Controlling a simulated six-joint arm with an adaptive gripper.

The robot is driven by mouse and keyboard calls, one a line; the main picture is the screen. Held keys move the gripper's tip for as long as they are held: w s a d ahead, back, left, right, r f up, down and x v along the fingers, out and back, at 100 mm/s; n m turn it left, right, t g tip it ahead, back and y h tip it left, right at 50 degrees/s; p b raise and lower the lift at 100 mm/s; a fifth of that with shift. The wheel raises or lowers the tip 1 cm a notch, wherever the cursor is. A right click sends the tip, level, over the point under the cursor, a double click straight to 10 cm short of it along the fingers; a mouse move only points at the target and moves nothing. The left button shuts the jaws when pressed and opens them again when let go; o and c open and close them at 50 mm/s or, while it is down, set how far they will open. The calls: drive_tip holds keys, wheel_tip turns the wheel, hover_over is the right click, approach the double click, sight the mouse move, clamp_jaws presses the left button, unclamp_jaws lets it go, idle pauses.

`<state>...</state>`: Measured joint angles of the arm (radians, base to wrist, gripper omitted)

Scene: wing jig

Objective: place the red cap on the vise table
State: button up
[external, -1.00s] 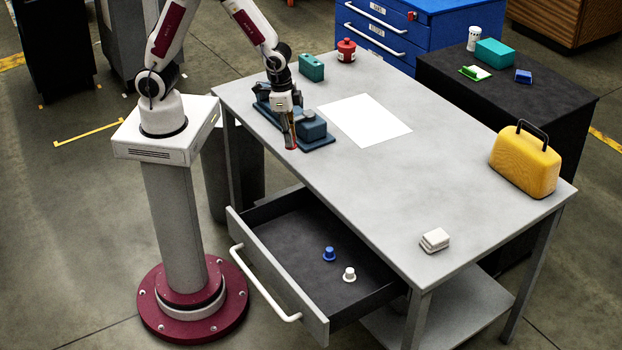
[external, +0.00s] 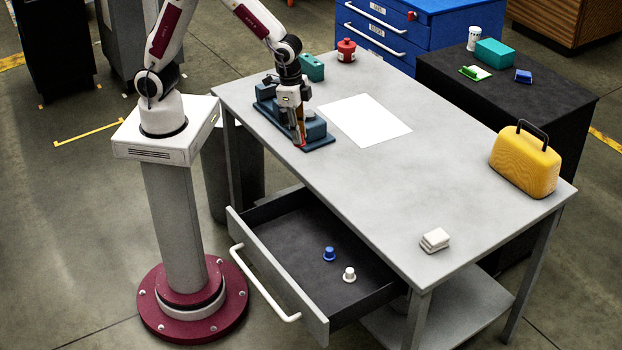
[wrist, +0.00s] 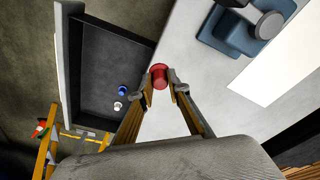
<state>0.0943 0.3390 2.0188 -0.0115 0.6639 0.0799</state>
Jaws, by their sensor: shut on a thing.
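My gripper (wrist: 159,82) is shut on the red cap (wrist: 159,75), seen between its two fingertips in the wrist view. In the external view my gripper (external: 299,142) points down beside the blue vise (external: 316,130), and the cap hardly shows at its tips. The grey vise table (external: 350,182) has the vise at its left end; the vise also shows at the top right of the wrist view (wrist: 236,35). The cap appears to be over the table's edge strip near the open drawer; its height above the top is hard to judge.
The open drawer (external: 290,238) holds a blue cap (external: 329,254) and a white cap (external: 349,274). On the table are a white sheet (external: 364,120), a red can (external: 346,50), a teal box (external: 312,67), white blocks (external: 434,240) and a yellow case (external: 525,162). The table's middle is clear.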

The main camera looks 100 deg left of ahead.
drive_tip(key=w+d+m, duration=0.3)
drive_tip(key=d, duration=0.4)
drive_tip(key=w+d+m, duration=0.2)
drive_tip(key=w+d, duration=0.1)
drive_tip(key=d, duration=0.5)
wheel_tip(320, 180, down, 13)
drive_tip(key=shift+a+h, duration=0.25)
drive_tip(key=shift+h, duration=0.05)
drive_tip(key=shift+w+f, duration=0.1)
drive_tip(key=shift+f, duration=0.05)
drive_tip(key=shift+f, duration=2.45)
drive_tip(key=shift+f, duration=2.3)
drive_tip(key=shift+f, duration=0.15)
